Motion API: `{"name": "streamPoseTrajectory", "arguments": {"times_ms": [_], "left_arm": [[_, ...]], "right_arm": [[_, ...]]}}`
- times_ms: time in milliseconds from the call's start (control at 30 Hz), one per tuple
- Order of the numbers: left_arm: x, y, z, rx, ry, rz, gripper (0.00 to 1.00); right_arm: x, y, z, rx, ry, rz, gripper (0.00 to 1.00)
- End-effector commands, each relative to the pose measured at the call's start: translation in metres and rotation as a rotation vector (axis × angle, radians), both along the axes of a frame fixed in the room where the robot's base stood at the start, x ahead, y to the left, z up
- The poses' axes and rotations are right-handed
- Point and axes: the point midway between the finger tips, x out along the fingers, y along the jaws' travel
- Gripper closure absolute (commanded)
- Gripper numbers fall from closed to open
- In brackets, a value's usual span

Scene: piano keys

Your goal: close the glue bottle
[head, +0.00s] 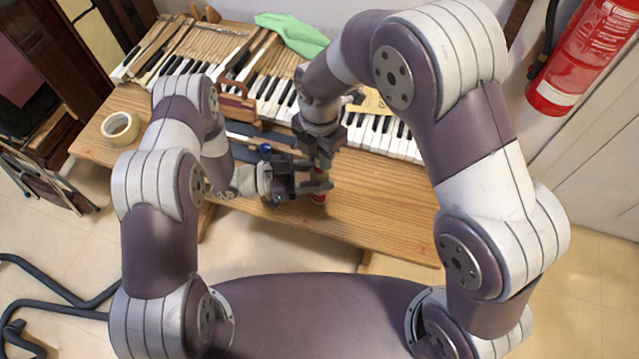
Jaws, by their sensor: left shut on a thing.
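The glue bottle (318,198) is almost wholly hidden; a small red part of it shows at the fingertips of my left gripper, near the table's front edge. My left gripper (314,186) reaches in from the left, lies level and is shut on the bottle. My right gripper (321,166) points down from above, right over the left fingertips and the bottle. Its fingers are small and overlap the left gripper, so I cannot tell whether they are open or shut. The bottle's cap cannot be made out.
Piano keys (400,140) lie along the back of the wooden table (385,205). The table's front right is clear.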

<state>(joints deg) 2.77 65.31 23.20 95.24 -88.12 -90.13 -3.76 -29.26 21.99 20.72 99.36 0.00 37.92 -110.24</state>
Motion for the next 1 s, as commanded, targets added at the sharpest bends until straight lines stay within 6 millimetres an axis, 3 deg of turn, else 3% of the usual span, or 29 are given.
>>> {"name": "streamPoseTrajectory", "arguments": {"times_ms": [33,67,267,367,467,800,900,1000], "left_arm": [[0.0000,0.0000,0.0000,0.000,0.000,0.000,1.00],[0.0000,0.0000,0.0000,0.000,0.000,0.000,1.00],[0.0000,0.0000,-0.0001,0.000,0.000,0.000,1.00],[0.0000,0.0000,-0.0001,0.000,0.000,0.000,1.00],[0.0000,0.0000,-0.0001,0.000,0.000,0.000,1.00],[0.0000,0.0000,-0.0001,0.000,0.000,0.000,1.00],[0.0001,0.0000,-0.0001,0.000,0.000,0.000,1.00],[0.0001,0.0000,-0.0001,0.000,0.000,0.000,1.00]], "right_arm": [[0.0000,0.0000,0.0001,0.000,0.000,0.000,0.93],[0.0000,0.0000,0.0001,0.000,0.000,0.000,1.00],[0.0000,0.0000,0.0002,0.000,0.000,-0.002,1.00],[-0.0001,-0.0001,0.0001,0.000,0.000,-0.088,1.00],[-0.0003,-0.0001,-0.0002,-0.001,0.001,-0.360,1.00],[-0.0004,0.0001,-0.0008,-0.001,0.000,-1.737,1.00],[-0.0005,0.0002,-0.0011,-0.003,0.000,-2.050,1.00],[-0.0004,0.0003,-0.0011,-0.002,-0.001,-2.234,1.00]]}}
